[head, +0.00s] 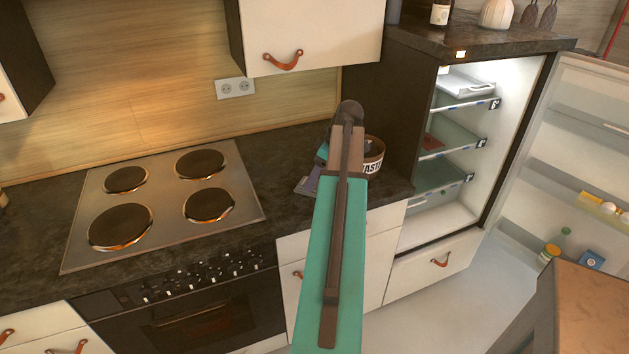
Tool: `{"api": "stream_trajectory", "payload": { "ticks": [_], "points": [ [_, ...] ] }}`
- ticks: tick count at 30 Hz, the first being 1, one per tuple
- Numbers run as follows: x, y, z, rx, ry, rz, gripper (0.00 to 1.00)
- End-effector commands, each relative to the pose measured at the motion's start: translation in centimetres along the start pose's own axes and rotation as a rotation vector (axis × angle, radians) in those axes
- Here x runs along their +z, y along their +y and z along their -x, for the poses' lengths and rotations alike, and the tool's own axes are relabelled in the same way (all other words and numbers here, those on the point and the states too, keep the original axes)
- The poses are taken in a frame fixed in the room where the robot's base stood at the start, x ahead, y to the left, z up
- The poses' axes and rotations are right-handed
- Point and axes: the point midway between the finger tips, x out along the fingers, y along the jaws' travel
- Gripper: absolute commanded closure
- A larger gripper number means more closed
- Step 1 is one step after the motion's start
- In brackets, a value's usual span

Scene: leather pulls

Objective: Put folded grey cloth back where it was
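A small grey-purple flat thing (306,185) shows on the dark counter, just left of my raised arm. It may be the folded grey cloth, but most of it is hidden and I cannot tell for sure. My arm reaches up the middle of the head view and over the counter. My gripper's fingers are hidden behind the arm, so I cannot see whether they hold anything.
A round container with lettering (373,157) stands on the counter, partly behind my arm. A hob (163,203) is to the left. The fridge (452,213) stands open at right, its door (585,130) swung outward. A brown-topped unit (590,315) fills the lower right corner.

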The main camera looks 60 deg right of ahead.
Motion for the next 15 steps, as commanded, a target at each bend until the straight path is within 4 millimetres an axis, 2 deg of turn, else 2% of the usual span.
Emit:
{"api": "stream_trajectory", "payload": {
  "ticks": [15],
  "points": [
    [0.0, 0.1, 6.2, 0.001, 0.001, 0.0, 0.31]
  ]
}}
